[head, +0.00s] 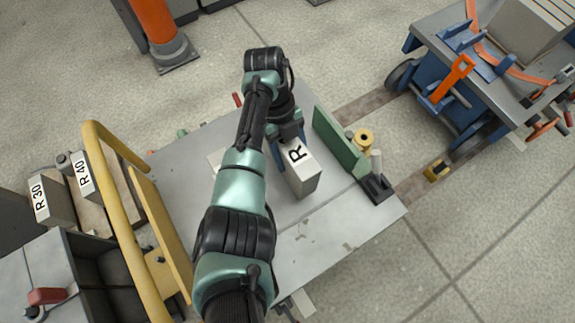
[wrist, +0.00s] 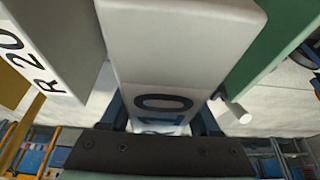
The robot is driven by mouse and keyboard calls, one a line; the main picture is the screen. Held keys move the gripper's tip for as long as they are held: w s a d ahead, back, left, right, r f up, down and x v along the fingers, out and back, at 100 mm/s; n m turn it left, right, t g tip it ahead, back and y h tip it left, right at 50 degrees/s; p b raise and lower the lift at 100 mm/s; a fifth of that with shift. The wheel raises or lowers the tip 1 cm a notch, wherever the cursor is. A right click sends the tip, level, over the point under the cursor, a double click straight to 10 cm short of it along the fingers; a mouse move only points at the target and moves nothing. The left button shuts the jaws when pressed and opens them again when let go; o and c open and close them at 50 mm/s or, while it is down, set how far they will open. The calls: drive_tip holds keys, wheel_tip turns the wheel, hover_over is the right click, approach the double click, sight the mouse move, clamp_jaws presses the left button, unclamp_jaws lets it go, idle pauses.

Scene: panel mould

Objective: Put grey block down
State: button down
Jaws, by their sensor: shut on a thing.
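The grey block (head: 303,180) is a pale box with a black R on its face; it is on or just over the metal table, and I cannot tell which. My gripper (head: 289,138) is shut on it from the far side. In the wrist view the block (wrist: 180,45) runs between my two fingers (wrist: 160,118), and part of its number shows near them. Its underside is hidden.
A green upright panel (head: 341,142) stands close to the block's right. A block marked R 20 (wrist: 55,45) is at the left in the wrist view. The table (head: 320,235) is clear in front. A yellow rail (head: 122,200) and blocks R 30 (head: 52,202) and R 40 (head: 86,177) are left.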

drive_tip(key=shift+f+b, duration=1.15)
drive_tip(key=shift+f, duration=1.25)
drive_tip(key=shift+r, duration=0.1)
drive_tip(key=c, duration=0.6)
unclamp_jaws()
drive_tip(key=shift+f, duration=0.2)
drive_tip(key=o, duration=0.5)
drive_tip(key=p+v, duration=0.3)
drive_tip(key=v, duration=0.9)
drive_tip(key=shift+d+r, duration=0.1)
drive_tip(key=shift+r, duration=0.1)
